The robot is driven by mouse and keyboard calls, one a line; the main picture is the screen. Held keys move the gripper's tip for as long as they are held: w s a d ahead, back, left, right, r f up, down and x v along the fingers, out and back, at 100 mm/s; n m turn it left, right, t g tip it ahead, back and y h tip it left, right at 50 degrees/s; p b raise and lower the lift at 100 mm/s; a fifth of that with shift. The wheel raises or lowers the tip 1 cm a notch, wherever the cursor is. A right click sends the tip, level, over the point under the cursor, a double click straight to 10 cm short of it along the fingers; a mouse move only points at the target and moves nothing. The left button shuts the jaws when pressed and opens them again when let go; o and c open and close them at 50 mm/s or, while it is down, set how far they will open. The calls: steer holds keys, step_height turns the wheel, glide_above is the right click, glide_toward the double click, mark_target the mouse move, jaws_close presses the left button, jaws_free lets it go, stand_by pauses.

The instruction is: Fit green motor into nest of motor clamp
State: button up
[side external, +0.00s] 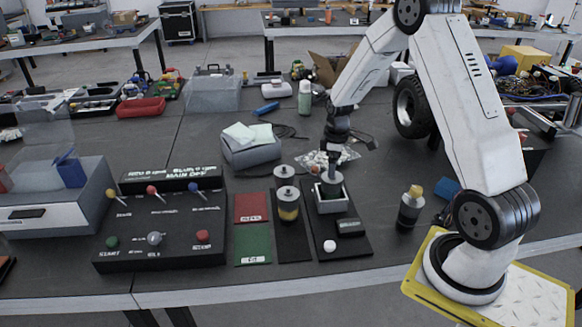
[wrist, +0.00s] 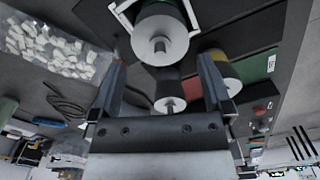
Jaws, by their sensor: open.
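The motor clamp (side external: 332,206) is a white-rimmed square nest on a dark plate. A motor (side external: 331,188) with a dark, possibly green body stands in it, apparently upright. Its pale end face and shaft (wrist: 160,38) show in the wrist view, with the white clamp frame (wrist: 190,14) around it. My gripper (side external: 333,170) is directly above this motor, pointing down. In the wrist view, its two fingers (wrist: 162,62) are spread with nothing gripped, and the motor is just beyond the tips. How deep the motor sits is hidden.
A yellow-banded motor (side external: 288,208) and a dark motor (side external: 285,176) stand on the plate left of the clamp. A red pad (side external: 251,207), a green pad (side external: 253,244) and a switch panel (side external: 160,222) lie further left. A yellow-capped bottle (side external: 410,210) stands at right.

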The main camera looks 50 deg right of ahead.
step_height(320, 180, up, 7)
stand_by(0.4)
stand_by(0.4)
steer(key=s+a+m+t, duration=0.1)
steer(key=s+a, duration=0.2)
steer(key=a, duration=0.4)
steer(key=s+a+r+m, duration=0.1)
steer(key=s+a+m, duration=0.1)
steer(key=s+a, duration=0.2)
steer(key=s+a+m+t, duration=0.1)
steer(key=s+a, duration=0.2)
steer(key=a, duration=0.8)
steer(key=shift+s+r+t, duration=0.2)
steer(key=shift+t, duration=0.1)
